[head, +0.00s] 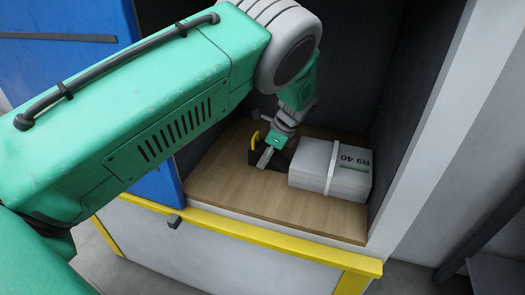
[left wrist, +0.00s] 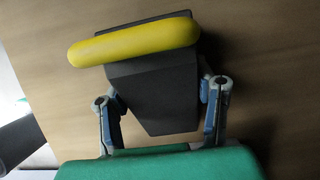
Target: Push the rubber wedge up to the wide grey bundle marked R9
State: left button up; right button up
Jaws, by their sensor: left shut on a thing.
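The rubber wedge (head: 283,157) is black with a yellow bar along one end. It sits on the wooden shelf floor, just left of the bundle. The bundle (head: 318,164) is a pale grey stack with a white strap, a green line and the mark "R9 40". My left gripper (head: 267,153) is shut on the wedge. In the left wrist view its fingers stand on either side of the wedge's dark body (left wrist: 155,88), and the yellow bar (left wrist: 134,40) lies beyond them. The gripper partly hides the wedge in the head view, so I cannot tell whether wedge and bundle touch. My right gripper is not in view.
The wooden floor (head: 235,190) is bare in front of the wedge and bundle. Dark walls (head: 400,90) close the bay at the back and right. A yellow edge (head: 250,233) runs along the front below. A blue panel (head: 75,60) stands at the left.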

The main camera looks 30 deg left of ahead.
pick_arm(q)
jog(key=shift+w+d+f, duration=0.1)
jog(key=shift+d+f, duration=0.1)
jog(key=shift+d, duration=0.9)
jog(key=shift+a, duration=0.25)
jog(key=o, duration=1.6)
jog(key=shift+a, duration=0.1)
jog(key=shift+c, duration=0.2)
jog(key=shift+w+a+f, duration=0.1)
jog(key=shift+a, duration=0.05)
jog(key=v, duration=1.2)
jog(key=shift+f, duration=0.1)
